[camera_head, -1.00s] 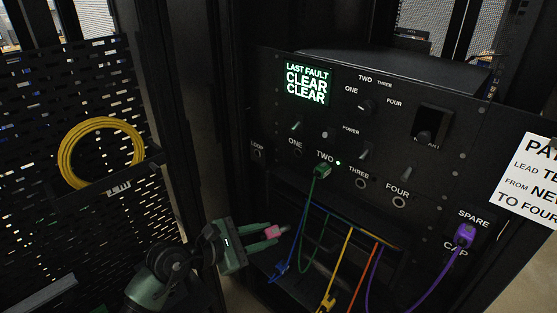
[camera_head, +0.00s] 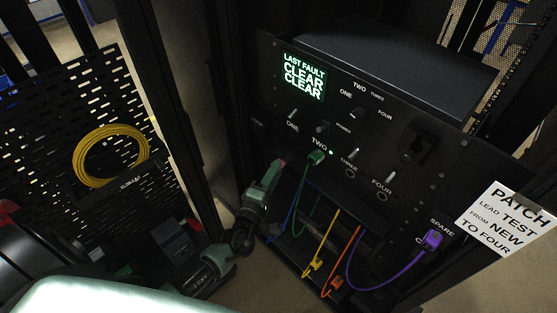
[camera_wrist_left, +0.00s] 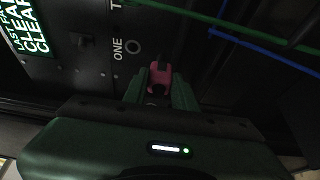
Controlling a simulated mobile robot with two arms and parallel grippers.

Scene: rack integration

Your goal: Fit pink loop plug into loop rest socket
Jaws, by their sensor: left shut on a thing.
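My left gripper (camera_head: 272,176) is shut on the pink loop plug (camera_head: 281,163), in front of the lower left of the black rack panel (camera_head: 310,122). In the left wrist view the pink plug (camera_wrist_left: 160,78) sits between the fingers of my left gripper (camera_wrist_left: 160,92), pointing away from the wrist. An empty round socket labelled ONE (camera_wrist_left: 133,46) shows close by, above and left of the plug. The LOOP label (camera_head: 257,124) is faint at the panel's left edge. Its socket is too dark to make out. My right gripper is not in view.
A green cable plug (camera_head: 316,158) is in socket TWO. Blue, yellow, orange and purple cables hang below and to the right, with a purple plug (camera_head: 432,238) at SPARE. A yellow cable coil (camera_head: 83,155) hangs on the pegboard at left. A white sign (camera_head: 510,218) is at right.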

